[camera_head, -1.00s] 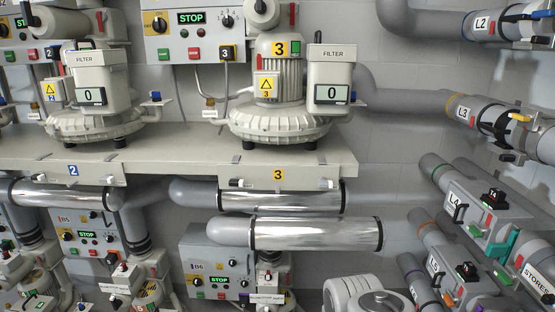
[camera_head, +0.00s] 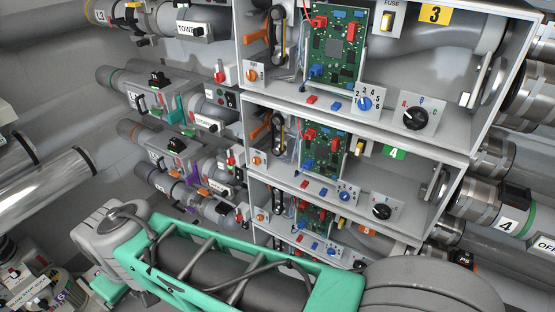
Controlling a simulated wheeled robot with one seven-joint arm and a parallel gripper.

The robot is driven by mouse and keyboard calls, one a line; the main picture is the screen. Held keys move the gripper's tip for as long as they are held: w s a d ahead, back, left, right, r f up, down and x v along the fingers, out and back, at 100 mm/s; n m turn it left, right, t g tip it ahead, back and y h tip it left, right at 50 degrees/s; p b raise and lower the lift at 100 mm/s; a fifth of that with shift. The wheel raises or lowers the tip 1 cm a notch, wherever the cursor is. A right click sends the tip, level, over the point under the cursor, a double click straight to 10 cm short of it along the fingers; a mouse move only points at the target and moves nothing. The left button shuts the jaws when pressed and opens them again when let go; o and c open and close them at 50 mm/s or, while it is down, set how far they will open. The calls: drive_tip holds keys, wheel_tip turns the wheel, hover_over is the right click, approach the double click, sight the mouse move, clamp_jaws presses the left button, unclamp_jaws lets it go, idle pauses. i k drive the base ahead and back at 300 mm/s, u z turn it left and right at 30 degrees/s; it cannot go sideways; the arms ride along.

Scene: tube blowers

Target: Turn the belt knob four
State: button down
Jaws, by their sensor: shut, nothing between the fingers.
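An open grey cabinet fills the middle and right of the head view, with stacked bays. The middle bay carries a green label 4 (camera_head: 395,153). At its left end is a small orange knob (camera_head: 259,160) beside a black belt loop (camera_head: 278,135) and an orange part. A blue knob (camera_head: 345,195) and a black knob (camera_head: 382,211) sit on small plates at its front. Which knob is the belt knob is not readable; the orange one is nearest the belt. My arm (camera_head: 235,275) crosses the bottom. My gripper is out of view.
The upper bay, label 3 (camera_head: 435,15), has matching knobs and a green circuit board (camera_head: 337,48). Shelf edges and side walls bound each bay. Pipes with valve boxes (camera_head: 155,95) stand left of the cabinet; metal-banded pipes (camera_head: 495,165) stand right.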

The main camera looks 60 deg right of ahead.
sight(256, 161)
drive_tip(key=z, duration=0.2)
drive_tip(key=i, duration=0.45)
drive_tip(key=z, duration=3.7)
drive_tip(key=k, duration=1.1)
drive_tip(key=u, duration=1.95)
drive_tip(key=i, duration=0.95)
